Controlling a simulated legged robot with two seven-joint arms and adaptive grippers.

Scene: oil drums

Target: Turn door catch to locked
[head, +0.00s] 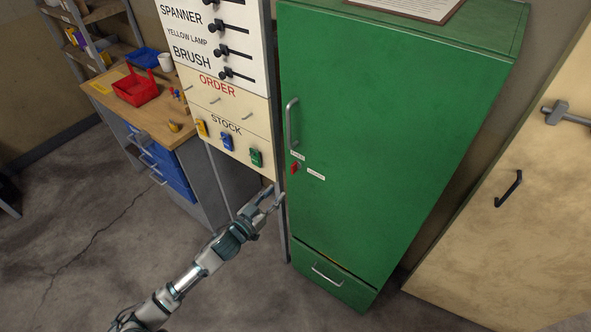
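The green cabinet (390,140) stands upright in the middle with its door closed. A small red catch (295,168) sits on the left edge of the door, below the grey vertical handle (292,123). One small white label (298,155) is above the catch and another (316,174) is to its lower right; their words are too small to read. My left gripper (273,196) is below and left of the catch in the picture, apart from it, with its fingers spread and nothing between them. My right gripper is out of view.
A board (215,85) with black sliders and coloured tags stands just left of the cabinet. Farther left is a wooden workbench (150,125) with a red basket (135,88). A beige door or panel (520,220) is on the right. Floor at lower left is clear.

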